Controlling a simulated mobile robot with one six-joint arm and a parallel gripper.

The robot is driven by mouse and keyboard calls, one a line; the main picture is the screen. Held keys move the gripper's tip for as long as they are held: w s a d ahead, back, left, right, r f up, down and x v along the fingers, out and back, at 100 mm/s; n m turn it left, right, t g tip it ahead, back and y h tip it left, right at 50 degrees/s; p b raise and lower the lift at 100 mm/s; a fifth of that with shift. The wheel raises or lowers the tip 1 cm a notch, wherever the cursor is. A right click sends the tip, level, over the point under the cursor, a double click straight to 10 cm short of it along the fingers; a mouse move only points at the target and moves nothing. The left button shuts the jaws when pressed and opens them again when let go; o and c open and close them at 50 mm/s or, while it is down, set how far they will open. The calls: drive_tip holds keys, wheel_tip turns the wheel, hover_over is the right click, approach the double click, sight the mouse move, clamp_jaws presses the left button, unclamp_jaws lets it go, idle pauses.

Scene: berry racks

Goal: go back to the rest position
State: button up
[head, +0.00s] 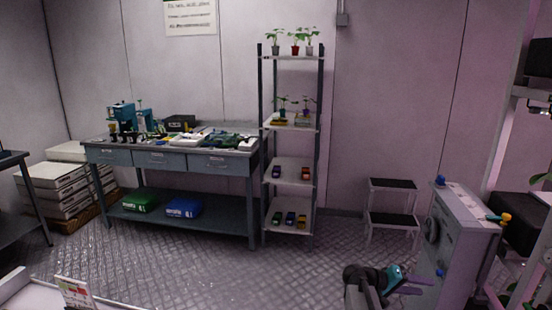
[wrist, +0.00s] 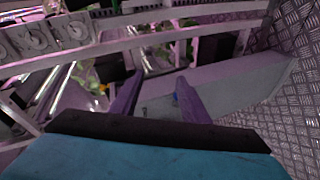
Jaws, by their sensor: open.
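My gripper (head: 416,283) shows at the lower right of the head view, at the end of my dark arm. It has a teal body and purple fingers. In the wrist view my gripper (wrist: 155,98) has its two purple fingers spread apart with nothing between them. The fingers point toward the grey cabinet (head: 462,240), which stands just to the right in the head view. The same grey cabinet (wrist: 235,88) lies beyond the fingertips in the wrist view. Whether the fingers touch it cannot be told.
A step stool (head: 392,205) stands behind. A shelf rack (head: 291,159) with plants and small boxes stands at the back, beside a workbench (head: 172,160). Metal frame bars (wrist: 150,50) cross the wrist view. The patterned floor (head: 210,265) in the middle is clear.

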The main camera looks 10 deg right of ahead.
drive_tip(key=s+a+f+n+y, duration=0.1)
drive_tip(key=s+a+f+y, duration=0.15)
drive_tip(key=a+f, duration=0.4)
drive_tip(key=s+a+f+n+y, duration=0.1)
drive_tip(key=s+a+f, duration=0.25)
drive_tip(key=f, duration=0.65)
drive_tip(key=s+a+f+n+g+y, duration=0.2)
drive_tip(key=s+a+f+y, duration=0.2)
drive_tip(key=s+a+f, duration=1.2)
drive_tip(key=s+a+f+g+y, duration=0.1)
drive_tip(key=s+a+f+y, duration=0.2)
drive_tip(key=s+a, duration=0.2)
drive_tip(key=s+a+f+g+y, duration=0.1)
drive_tip(key=s+a+f+y, duration=0.2)
drive_tip(key=a, duration=0.6)
drive_tip(key=shift+s+y, duration=0.55)
drive_tip(key=shift+s, duration=0.5)
drive_tip(key=shift+a+f, duration=0.1)
drive_tip(key=shift+c, duration=1.3)
